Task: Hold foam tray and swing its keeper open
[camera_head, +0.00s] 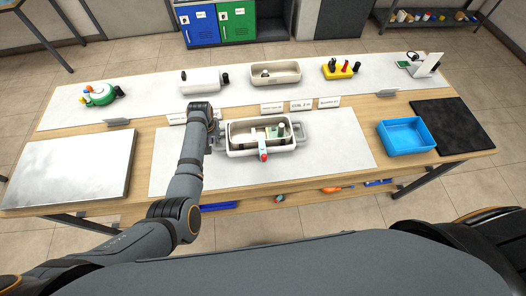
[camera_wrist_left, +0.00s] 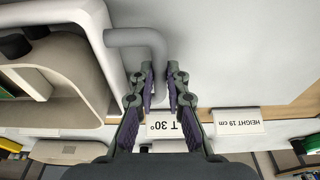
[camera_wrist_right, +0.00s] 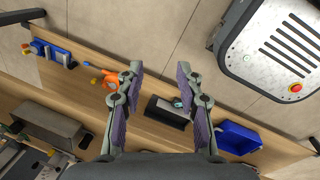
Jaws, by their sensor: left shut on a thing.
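The foam tray (camera_head: 237,151) is a pale tray with grey side handles, sitting on the light mat in the middle of the bench. A teal piece with a red end (camera_head: 263,152), apparently the keeper, lies across its front rim. My left gripper (camera_wrist_left: 160,72) is shut on the tray's left handle (camera_wrist_left: 150,38); in the head view its fingers are largely hidden by my wrist. My right gripper (camera_wrist_right: 160,68) is open and empty in the right wrist view, away from the tray. It does not show in the head view.
A blue bin (camera_head: 405,138) and a black mat (camera_head: 452,124) are at the right, a metal plate (camera_head: 70,168) at the left. Small label cards (camera_head: 301,105) stand behind the tray. Several items line the back strip. The mat right of the tray is clear.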

